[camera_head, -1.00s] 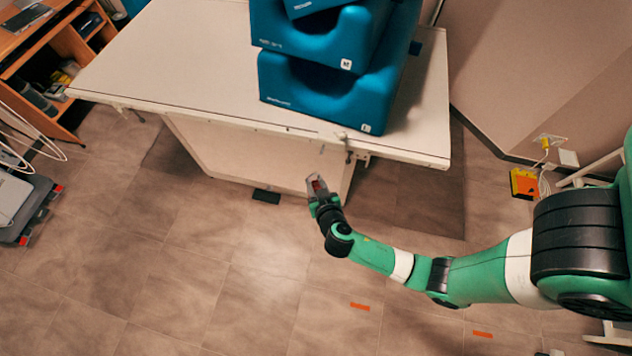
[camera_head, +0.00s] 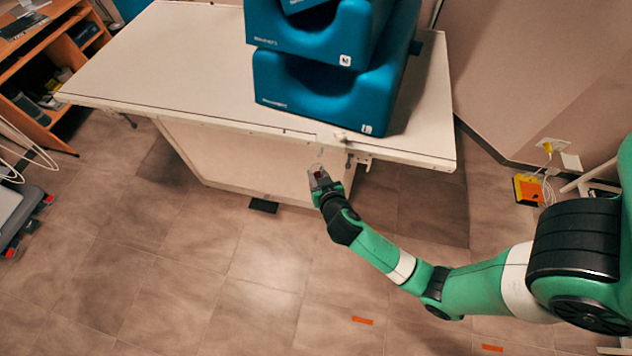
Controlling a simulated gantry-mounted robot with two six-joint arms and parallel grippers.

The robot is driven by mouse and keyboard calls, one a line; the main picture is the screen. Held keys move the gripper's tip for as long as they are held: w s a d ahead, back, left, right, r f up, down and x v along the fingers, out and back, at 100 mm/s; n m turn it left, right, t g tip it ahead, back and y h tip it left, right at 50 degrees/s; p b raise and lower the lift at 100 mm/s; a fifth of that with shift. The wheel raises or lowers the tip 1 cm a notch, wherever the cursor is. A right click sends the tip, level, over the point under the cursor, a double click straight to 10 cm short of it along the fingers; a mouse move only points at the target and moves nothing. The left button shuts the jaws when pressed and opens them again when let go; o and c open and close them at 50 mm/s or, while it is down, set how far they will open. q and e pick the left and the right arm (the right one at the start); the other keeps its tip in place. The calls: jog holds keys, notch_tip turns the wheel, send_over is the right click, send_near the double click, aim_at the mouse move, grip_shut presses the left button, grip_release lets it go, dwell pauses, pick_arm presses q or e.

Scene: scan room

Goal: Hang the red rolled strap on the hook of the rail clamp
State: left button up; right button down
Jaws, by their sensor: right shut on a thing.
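My right gripper (camera_head: 319,170) is in front of the white table's near side, below its edge. It is shut on the red rolled strap (camera_head: 318,175), of which only a small dark red patch shows between the fingers. The rail clamp (camera_head: 342,138) sits at the table's near edge, just above and right of the gripper. Its hook is too small to make out clearly. The strap and the clamp look apart, though the depth between them is hard to judge. My left gripper is not in view.
The white table (camera_head: 170,60) carries stacked blue foam blocks (camera_head: 320,95) near its right end. A wooden shelf (camera_head: 30,90) stands at the far left. A yellow-orange box (camera_head: 528,190) with cables lies by the right wall. The floor in front is mostly clear.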

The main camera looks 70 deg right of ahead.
jog(key=shift+w+d+f+b, duration=0.15)
jog(key=shift+w+d+f, duration=0.05)
jog(key=shift+d, duration=0.7)
jog(key=shift+w+d+f+b, duration=0.15)
jog(key=shift+d+f+b, duration=0.1)
jog(key=shift+d, duration=0.7)
jog(key=shift+w+d+f+b, duration=0.1)
jog(key=shift+w+d+f, duration=0.1)
jog(key=shift+d, duration=0.7)
jog(key=c, duration=0.5)
grip_release()
